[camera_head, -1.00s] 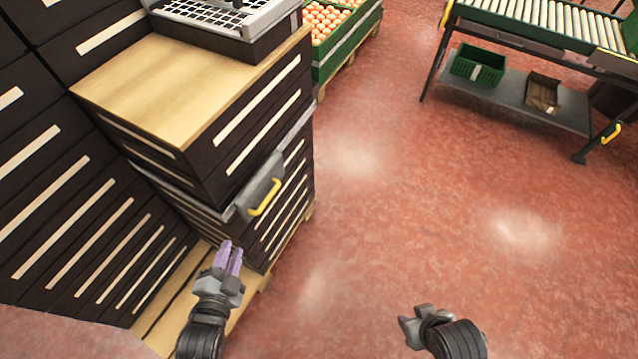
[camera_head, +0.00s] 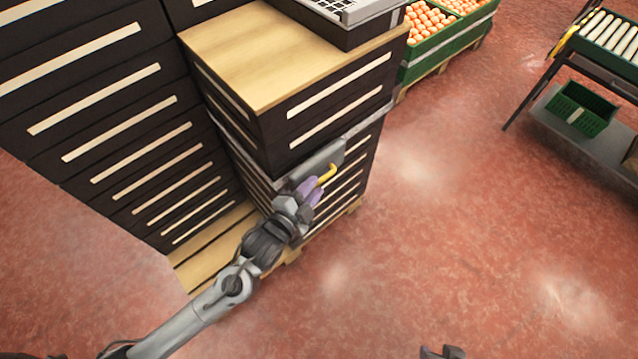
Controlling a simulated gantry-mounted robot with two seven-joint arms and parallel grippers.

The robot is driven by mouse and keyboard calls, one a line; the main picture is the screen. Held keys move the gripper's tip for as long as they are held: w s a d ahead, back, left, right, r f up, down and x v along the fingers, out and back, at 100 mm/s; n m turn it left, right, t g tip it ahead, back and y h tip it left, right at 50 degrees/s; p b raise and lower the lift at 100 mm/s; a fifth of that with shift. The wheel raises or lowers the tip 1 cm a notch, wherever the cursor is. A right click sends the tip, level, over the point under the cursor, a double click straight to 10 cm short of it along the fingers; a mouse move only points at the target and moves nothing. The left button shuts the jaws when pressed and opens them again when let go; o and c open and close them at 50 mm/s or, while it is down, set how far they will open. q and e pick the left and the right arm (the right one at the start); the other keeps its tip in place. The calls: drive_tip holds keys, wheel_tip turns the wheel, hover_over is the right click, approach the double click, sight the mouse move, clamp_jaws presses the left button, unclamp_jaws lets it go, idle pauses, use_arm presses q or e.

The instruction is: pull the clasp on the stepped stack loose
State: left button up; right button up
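The stepped stack (camera_head: 300,134) of dark crates with pale label strips stands on a wooden pallet. A grey strap runs around it. Whether the fingers touch or enclose the handle is hidden. My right gripper (camera_head: 442,352) shows only as dark tips at the bottom edge, far from the stack.
A tall wall of dark crates (camera_head: 110,110) stands left of the stack. A grey machine or tray (camera_head: 350,10) sits on top. Green crates of oranges (camera_head: 430,25) are behind. A roller conveyor table (camera_head: 600,60) with a green crate (camera_head: 580,108) below is at right. The red floor between is clear.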

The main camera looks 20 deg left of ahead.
sight(316, 186)
use_arm(q)
drive_tip(key=shift+b+x, duration=0.5)
drive_tip(key=shift+x, duration=1.15)
clamp_jaws()
